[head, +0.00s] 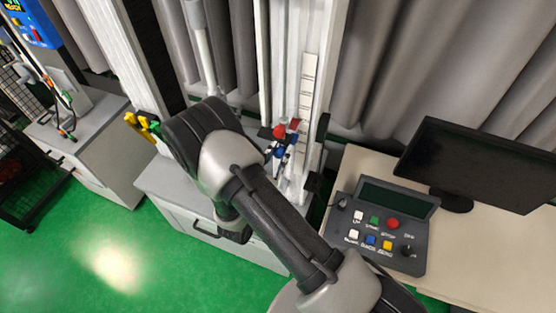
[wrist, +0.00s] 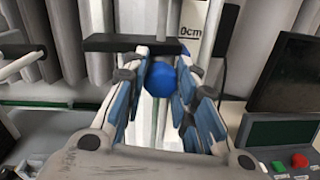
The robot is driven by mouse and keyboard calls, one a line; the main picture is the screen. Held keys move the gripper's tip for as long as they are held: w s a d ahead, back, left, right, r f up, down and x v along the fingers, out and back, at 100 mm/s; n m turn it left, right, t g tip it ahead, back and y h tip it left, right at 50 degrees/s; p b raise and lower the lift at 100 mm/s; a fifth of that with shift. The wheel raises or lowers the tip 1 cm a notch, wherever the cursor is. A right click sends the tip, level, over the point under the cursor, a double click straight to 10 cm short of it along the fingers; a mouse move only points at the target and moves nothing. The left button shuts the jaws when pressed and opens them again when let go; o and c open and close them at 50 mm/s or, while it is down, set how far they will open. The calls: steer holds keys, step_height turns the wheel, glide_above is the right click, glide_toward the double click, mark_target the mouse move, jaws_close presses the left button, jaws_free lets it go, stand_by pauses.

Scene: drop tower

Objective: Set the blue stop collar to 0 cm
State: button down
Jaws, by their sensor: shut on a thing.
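The blue stop collar shows as a round blue knob (wrist: 160,79) between my fingertips in the wrist view. In the head view a small patch of the blue collar (head: 279,153) shows beside the tower's rail. My gripper (wrist: 162,84) is shut on the blue knob, with a blue-padded finger on each side. The white scale strip (head: 308,72) runs up behind the rail. Its "0cm" mark (wrist: 191,29) stands just above and right of the knob in the wrist view. I cannot read the collar's exact position.
A red knob (head: 279,131) sits just above the blue collar. A dark crossbar (wrist: 125,44) lies just beyond the fingertips. A control box (head: 385,225) with colored buttons and a dark monitor (head: 480,165) stand on the bench at right. Yellow knobs (head: 143,125) are at left.

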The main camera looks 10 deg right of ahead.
steer(key=shift+r, duration=0.5)
steer(key=c, duration=1.2)
jaws_free()
steer(key=shift+f, duration=0.1)
steer(key=shift+c, duration=0.2)
steer(key=v, duration=1.2)
